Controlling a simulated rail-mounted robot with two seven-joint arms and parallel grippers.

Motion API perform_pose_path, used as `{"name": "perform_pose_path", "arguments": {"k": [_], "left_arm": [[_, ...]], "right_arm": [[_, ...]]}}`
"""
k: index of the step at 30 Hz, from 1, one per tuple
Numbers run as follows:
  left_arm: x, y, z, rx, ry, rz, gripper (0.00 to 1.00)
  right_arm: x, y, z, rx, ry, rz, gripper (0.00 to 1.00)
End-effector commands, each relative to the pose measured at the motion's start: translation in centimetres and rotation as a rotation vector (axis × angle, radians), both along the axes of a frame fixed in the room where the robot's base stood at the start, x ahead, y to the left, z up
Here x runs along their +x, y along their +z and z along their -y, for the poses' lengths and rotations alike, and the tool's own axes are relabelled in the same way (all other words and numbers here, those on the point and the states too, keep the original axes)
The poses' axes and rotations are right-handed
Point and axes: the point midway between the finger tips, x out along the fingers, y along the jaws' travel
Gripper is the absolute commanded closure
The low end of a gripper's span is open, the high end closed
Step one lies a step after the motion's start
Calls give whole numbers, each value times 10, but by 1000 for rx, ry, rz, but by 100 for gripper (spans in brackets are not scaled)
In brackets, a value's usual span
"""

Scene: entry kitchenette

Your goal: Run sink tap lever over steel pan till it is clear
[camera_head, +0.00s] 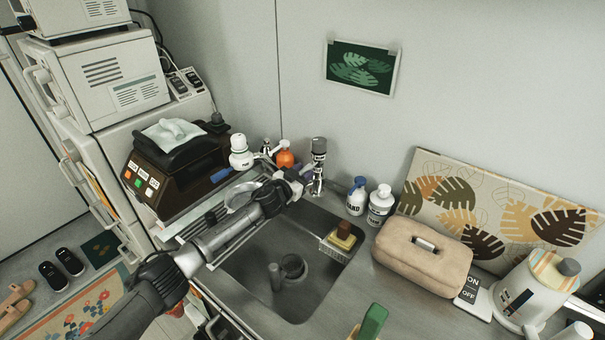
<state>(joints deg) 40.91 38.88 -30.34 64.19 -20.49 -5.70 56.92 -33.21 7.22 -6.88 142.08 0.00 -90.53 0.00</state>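My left arm reaches from the lower left across the sink (325,272). Its gripper (303,180) is at the back edge of the sink, beside the upright metal tap (318,165). Whether its fingers touch the tap or its lever is too small to tell, and so is their opening. A shiny rounded metal vessel (243,194), possibly the steel pan, sits on the drainer left of the sink, partly hidden by my arm. A dark round form (293,266) with a short upright cylinder lies on the sink floor. No running water is visible.
A wire caddy with a sponge (343,236) hangs at the sink's right. White bottles (379,204), a beige fabric-covered box (423,257) and a kettle (535,290) crowd the right counter. A dark appliance (175,170) stands left. A green object (373,322) is at the front.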

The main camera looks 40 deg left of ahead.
Motion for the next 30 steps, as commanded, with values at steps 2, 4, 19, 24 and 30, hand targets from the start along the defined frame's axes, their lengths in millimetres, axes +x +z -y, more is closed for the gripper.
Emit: {"name": "perform_pose_path", "arguments": {"k": [2,4,19,24,30], "left_arm": [[0,0,0,0,0,0,73],[0,0,0,0,0,0,80],[0,-1,2,-1,7,1,100],[2,-4,15,-7,111,7,100],[6,-7,29,-8,282,7,100]], "right_arm": [[0,0,0,1,-1,0,57],[0,0,-1,2,-2,0,57],[0,-1,-3,10,-6,1,57],[0,-10,-3,9,-6,0,57],[0,-38,-2,7,-4,0,57]]}}
